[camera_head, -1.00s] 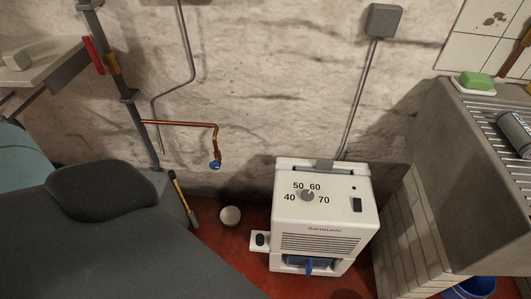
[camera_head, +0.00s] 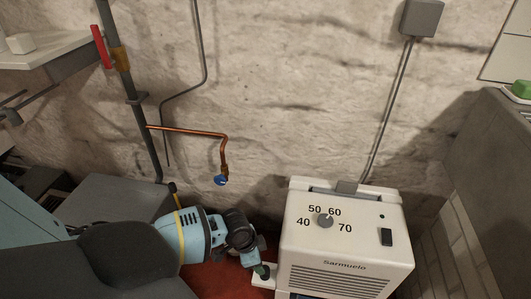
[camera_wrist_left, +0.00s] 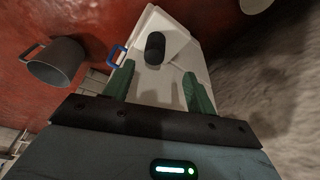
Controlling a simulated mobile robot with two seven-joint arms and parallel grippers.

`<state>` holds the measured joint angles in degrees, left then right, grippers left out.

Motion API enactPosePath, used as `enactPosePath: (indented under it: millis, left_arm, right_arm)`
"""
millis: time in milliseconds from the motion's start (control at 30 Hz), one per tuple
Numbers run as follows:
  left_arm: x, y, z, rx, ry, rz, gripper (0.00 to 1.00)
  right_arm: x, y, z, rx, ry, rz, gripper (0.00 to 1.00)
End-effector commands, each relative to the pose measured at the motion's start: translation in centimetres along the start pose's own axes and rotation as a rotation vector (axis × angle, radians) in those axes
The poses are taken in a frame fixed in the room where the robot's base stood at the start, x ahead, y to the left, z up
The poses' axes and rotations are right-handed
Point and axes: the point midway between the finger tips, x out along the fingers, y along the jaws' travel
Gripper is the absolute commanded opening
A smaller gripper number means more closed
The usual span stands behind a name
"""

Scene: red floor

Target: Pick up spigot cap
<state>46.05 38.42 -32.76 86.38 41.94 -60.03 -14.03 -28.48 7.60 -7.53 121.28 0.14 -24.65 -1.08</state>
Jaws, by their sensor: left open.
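The black cap, which I take for the spigot cap, shows in the left wrist view (camera_wrist_left: 155,47) as a dark rounded piece on a white surface of the boxy machine (camera_head: 345,235). In the head view my left gripper (camera_head: 262,270) is beside the machine's left side, over its small white ledge (camera_head: 264,282), and hides the cap. In the left wrist view the green fingers of this gripper (camera_wrist_left: 158,85) are apart with nothing between them. The cap lies just beyond the fingertips, roughly centred between them. My right gripper is not in view.
A copper pipe with a blue valve knob (camera_head: 221,180) sticks out from the wall above the gripper. A grey bucket (camera_wrist_left: 55,62) and a blue handle (camera_wrist_left: 118,55) show in the left wrist view. A stone sink (camera_head: 485,170) stands at the right.

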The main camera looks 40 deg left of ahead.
Motion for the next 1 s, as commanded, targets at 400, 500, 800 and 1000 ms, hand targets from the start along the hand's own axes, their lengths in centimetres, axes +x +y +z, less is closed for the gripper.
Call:
enactPosePath:
  millis: [400, 500, 800, 1000]
  left_arm:
    - [2.5, 0.2, 0.0, 0.001, 0.001, 0.001, 0.56]
    - [3.4, 0.5, 0.0, 0.0, 0.0, 0.002, 0.56]
    - [7.4, 1.0, 0.0, 0.0, -0.002, 0.002, 0.56]
    - [7.5, 1.0, -0.1, 0.001, 0.0, 0.001, 0.56]
  right_arm:
    - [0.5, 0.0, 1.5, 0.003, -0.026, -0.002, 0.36]
    - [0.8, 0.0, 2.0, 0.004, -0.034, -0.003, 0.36]
    - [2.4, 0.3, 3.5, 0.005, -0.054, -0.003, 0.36]
    - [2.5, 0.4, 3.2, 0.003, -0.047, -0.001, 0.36]
